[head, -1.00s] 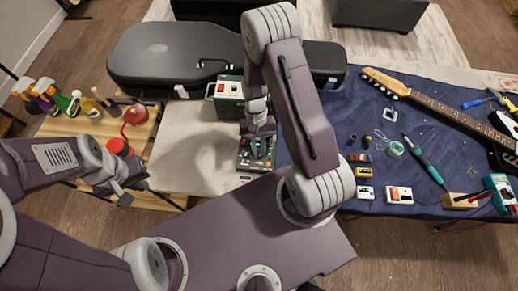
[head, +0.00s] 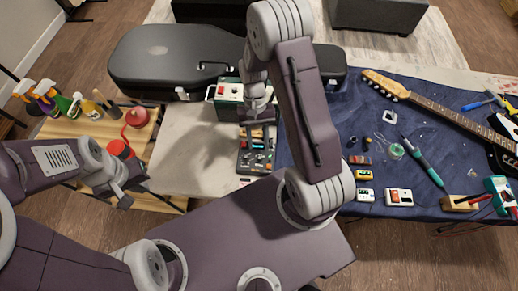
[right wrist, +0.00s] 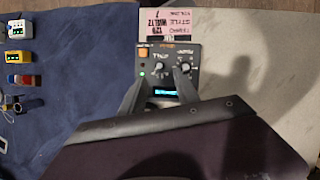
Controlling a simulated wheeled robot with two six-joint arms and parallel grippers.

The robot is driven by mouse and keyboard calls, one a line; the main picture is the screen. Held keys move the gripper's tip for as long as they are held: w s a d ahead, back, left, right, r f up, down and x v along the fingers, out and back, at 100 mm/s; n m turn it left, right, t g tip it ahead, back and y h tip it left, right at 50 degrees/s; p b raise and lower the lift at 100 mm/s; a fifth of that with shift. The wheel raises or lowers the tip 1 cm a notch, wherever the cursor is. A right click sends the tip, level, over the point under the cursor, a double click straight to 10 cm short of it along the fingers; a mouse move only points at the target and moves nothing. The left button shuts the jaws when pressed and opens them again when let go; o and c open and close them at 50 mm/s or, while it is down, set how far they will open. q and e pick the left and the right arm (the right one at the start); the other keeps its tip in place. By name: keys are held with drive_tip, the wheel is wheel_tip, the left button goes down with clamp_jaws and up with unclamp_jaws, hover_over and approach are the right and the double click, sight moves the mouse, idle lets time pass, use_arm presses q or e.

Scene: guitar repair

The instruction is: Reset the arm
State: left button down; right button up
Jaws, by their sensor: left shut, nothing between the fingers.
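My right gripper (head: 258,122) hangs over the far end of a dark pedal-like device (head: 256,160) on the pale mat. In the right wrist view its two fingers (right wrist: 162,80) are apart, with the device's face (right wrist: 168,68) showing between and beyond them. The device has knobs, an orange button, a green light and a small lit display. The gripper holds nothing that I can see. My left gripper (head: 126,192) is shut and empty beside the wooden side table (head: 145,155) at the left. My right forearm hides part of the mat and cloth.
A green-and-white box (head: 227,97) stands behind the device, near a black guitar case (head: 165,55). A blue cloth (head: 330,110) at the right carries a guitar (head: 440,110), small pedals and tools.

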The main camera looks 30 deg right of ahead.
drive_tip(key=v, duration=0.3)
drive_tip(key=shift+r, duration=0.15)
idle(0.3)
drive_tip(key=s+a+r+n+t+h, duration=0.1)
drive_tip(key=s+r+n+t, duration=0.2)
drive_tip(key=r, duration=0.4)
drive_tip(key=shift+s+t, duration=0.65)
drive_tip(key=shift+t, duration=0.55)
drive_tip(key=shift+s+a, duration=0.15)
